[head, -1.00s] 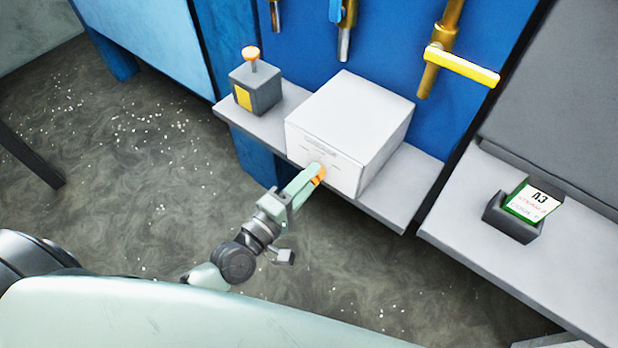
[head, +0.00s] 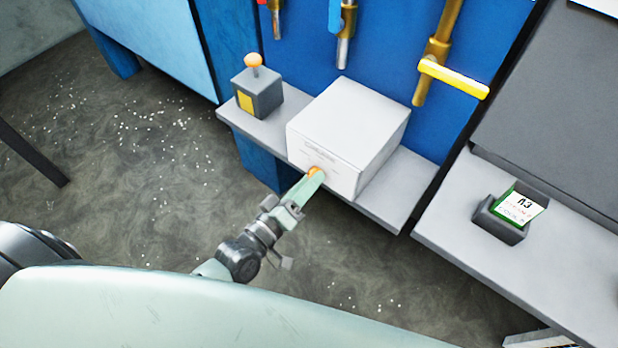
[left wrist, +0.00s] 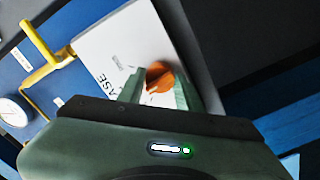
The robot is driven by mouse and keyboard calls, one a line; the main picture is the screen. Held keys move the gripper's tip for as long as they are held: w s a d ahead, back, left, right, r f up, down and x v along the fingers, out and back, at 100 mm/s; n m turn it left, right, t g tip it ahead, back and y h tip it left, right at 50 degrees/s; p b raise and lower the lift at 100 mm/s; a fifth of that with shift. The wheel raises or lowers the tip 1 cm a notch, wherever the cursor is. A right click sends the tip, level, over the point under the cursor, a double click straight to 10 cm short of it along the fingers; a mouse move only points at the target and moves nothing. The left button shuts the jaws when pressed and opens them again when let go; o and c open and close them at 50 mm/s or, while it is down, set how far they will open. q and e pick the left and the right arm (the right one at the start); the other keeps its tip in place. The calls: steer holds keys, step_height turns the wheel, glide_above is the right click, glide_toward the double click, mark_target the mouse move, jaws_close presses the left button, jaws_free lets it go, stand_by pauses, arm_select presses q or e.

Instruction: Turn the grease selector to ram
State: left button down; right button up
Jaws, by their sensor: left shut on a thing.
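The grease selector is a white box (head: 352,122) on the grey shelf, with an orange knob (head: 313,171) low on its front face. My left gripper (head: 314,177) is at that face, shut on the knob. In the left wrist view the orange knob (left wrist: 159,77) sits between the two pale green fingers, tilted across them. Part of the word "GREASE" shows on the box face (left wrist: 110,62); the smaller position marks are too blurred to read. My right gripper is in no view.
A grey box with an orange-topped lever (head: 257,93) stands left of the selector on the shelf (head: 398,200). Pipes with red, blue and yellow handles (head: 453,78) hang on the blue panel behind.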

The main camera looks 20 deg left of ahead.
arm_select(q)
steer(key=shift+m, duration=0.6)
steer(key=shift+p, duration=0.3)
steer(key=c, duration=1)
jaws_free()
steer(key=shift+o, duration=0.2)
steer(key=shift+s, duration=0.1)
steer(key=b+v, duration=0.1)
steer(key=v, duration=0.6)
steer(key=shift+s+a, duration=0.15)
steer(key=shift+s, duration=0.1)
